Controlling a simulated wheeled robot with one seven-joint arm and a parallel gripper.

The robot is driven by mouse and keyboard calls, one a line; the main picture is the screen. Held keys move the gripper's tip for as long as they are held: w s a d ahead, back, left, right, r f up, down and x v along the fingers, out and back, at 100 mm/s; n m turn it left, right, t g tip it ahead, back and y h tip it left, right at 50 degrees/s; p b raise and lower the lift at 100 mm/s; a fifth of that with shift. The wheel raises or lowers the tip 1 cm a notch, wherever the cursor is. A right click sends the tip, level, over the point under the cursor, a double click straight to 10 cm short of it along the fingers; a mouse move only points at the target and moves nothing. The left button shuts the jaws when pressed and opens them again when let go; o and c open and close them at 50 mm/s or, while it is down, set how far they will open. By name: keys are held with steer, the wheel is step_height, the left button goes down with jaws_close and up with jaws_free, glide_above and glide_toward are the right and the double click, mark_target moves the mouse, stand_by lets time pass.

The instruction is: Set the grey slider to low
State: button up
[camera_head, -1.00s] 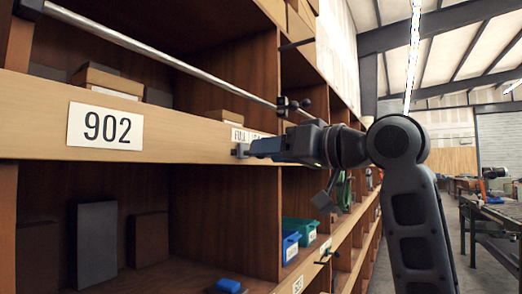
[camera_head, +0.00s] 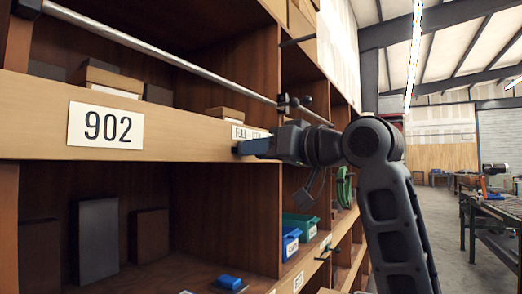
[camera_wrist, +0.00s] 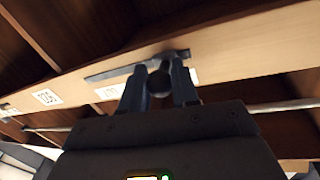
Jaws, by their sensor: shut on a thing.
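The grey slider's round dark knob (camera_wrist: 159,82) sits between my gripper's two fingers in the wrist view. My gripper (camera_wrist: 157,72) is shut on it. Behind the fingers runs a long dark track (camera_wrist: 108,73) along the wooden shelf front, and the knob is right of the track's middle there. In the head view my gripper (camera_head: 246,148) is against the shelf front, just below a white scale label (camera_head: 248,133) that begins with FULL; the rest is hard to read. The slider is hidden behind the fingers in that view.
The 902 plate (camera_head: 105,126) is on the shelf front, left of my gripper. A metal rail (camera_head: 160,56) runs above it. Blue and green bins (camera_head: 300,226) stand in the bay below. A workbench (camera_head: 492,205) is at the far right, beyond open floor.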

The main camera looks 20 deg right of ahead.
jaws_close()
steer(key=w+d, duration=0.2)
steer(key=d, duration=0.1)
steer(key=w+d+p, duration=0.1)
steer(key=shift+w+d, duration=0.25)
steer(key=shift+d, duration=0.15)
steer(key=o, duration=0.8)
jaws_free()
steer(key=shift+c, duration=0.2)
steer(key=b+v, duration=0.1)
steer(key=v, duration=0.6)
steer(key=shift+s+d, duration=0.2)
steer(key=shift+s, duration=0.15)
